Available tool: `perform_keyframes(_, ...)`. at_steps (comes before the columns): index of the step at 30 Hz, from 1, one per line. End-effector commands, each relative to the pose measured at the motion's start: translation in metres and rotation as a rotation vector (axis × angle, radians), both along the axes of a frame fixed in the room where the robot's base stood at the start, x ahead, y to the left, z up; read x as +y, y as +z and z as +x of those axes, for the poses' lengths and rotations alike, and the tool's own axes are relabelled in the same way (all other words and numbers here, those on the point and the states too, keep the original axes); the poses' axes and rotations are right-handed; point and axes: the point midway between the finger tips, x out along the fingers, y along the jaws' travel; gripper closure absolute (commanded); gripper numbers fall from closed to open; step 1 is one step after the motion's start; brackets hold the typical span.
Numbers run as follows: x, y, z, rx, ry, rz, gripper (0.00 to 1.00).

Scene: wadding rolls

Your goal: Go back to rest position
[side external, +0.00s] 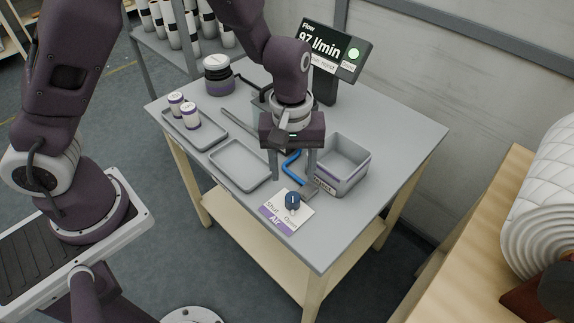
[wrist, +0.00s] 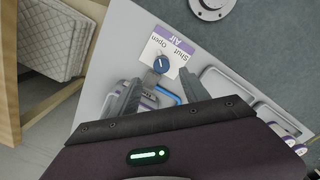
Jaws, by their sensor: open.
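My gripper (side external: 292,178) is above the grey table (side external: 400,135), pointing down, with its two fingers apart and nothing seen between them. A blue knob (side external: 292,198) sits on a white card (side external: 280,214) marked Air, Shut and Open, close in front of the fingers. In the wrist view the knob (wrist: 161,63) lies just beyond the gap between the fingertips (wrist: 160,84), and no contact shows. A blue hose (side external: 292,168) runs behind and between the fingers. I cannot tell the exact height of the fingertips.
A grey bin (side external: 342,165) labelled Reject stands close right of my gripper. The table's right side is clear.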

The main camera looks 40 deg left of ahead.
Motion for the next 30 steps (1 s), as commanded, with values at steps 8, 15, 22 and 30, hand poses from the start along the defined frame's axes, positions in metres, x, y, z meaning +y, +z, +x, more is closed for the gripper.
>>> perform_keyframes(8, 0.035, 0.17, -0.068, -0.247, -0.376, -0.134, 0.46)
perform_keyframes(15, 0.086, 0.22, -0.162, -0.445, -0.68, 0.113, 0.46)
perform_keyframes(22, 0.1, 0.219, -0.187, -0.468, -0.745, 0.229, 0.46)
perform_keyframes(30, 0.1, 0.22, -0.186, -0.469, -0.744, 0.226, 0.46)
